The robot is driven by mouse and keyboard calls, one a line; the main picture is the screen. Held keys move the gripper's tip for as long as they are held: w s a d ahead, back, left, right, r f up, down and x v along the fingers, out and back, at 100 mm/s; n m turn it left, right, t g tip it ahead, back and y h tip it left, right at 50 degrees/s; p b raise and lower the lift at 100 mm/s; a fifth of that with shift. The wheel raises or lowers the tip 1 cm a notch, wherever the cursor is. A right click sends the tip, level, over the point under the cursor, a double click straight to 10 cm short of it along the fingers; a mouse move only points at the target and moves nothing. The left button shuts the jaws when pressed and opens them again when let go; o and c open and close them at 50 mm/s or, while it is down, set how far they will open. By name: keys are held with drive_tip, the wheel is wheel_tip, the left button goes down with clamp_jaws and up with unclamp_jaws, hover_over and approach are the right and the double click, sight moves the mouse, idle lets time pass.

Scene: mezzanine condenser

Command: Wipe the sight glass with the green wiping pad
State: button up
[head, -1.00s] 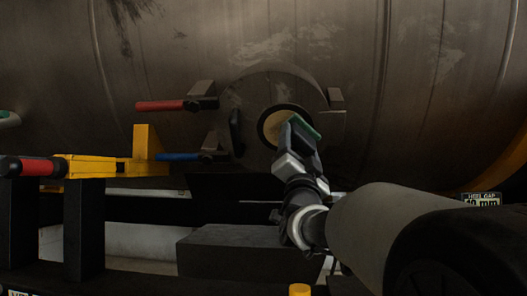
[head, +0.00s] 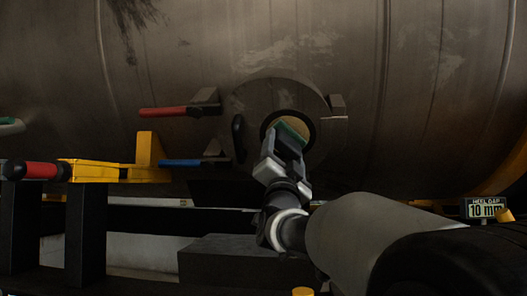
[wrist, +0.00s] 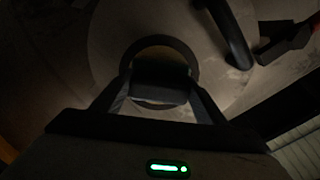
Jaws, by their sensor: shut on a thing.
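The sight glass (head: 309,128) is a round tan window with a dark ring, set in a round plate on the large grey-brown tank. It also shows in the wrist view (wrist: 160,54), partly hidden by what my gripper holds. My gripper (head: 286,144) is shut on the green wiping pad (head: 294,130) and is in front of the glass. The pad covers the glass's left and middle part in the head view. In the wrist view the pad's dark back (wrist: 160,84) sits between the fingers. I cannot tell whether the pad touches the glass.
A black handle (head: 238,138) stands out left of the glass. A red-gripped lever (head: 165,112) and a blue-gripped lever (head: 182,162) project further left. A yellow bracket (head: 105,170) is at the left. A "HEEL GAP 10 mm" sign (head: 486,208) is at the lower right.

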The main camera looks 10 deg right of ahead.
drive_tip(key=a, duration=0.1)
drive_tip(key=w+a, duration=0.1)
drive_tip(key=a, duration=0.1)
drive_tip(key=shift+a+r, duration=0.15)
drive_tip(key=shift+a, duration=0.15)
drive_tip(key=shift+b, duration=0.35)
drive_tip(key=shift+s+d+b, duration=0.35)
drive_tip(key=shift+d+b, duration=0.3)
drive_tip(key=shift+d, duration=0.2)
drive_tip(key=shift+s+d+b, duration=0.35)
drive_tip(key=shift+d+b, duration=0.3)
drive_tip(key=shift+d, duration=0.2)
drive_tip(key=shift+s+d+r+b, duration=0.1)
drive_tip(key=shift+s+d+b, duration=0.1)
drive_tip(key=shift+d, duration=0.55)
drive_tip(key=shift+s+d+r+b, duration=0.1)
drive_tip(key=shift+s+d, duration=0.15)
drive_tip(key=shift+d, duration=0.5)
drive_tip(key=shift+s+d+b, duration=0.15)
drive_tip(key=shift+s+d, duration=0.05)
drive_tip(key=shift+d, duration=0.55)
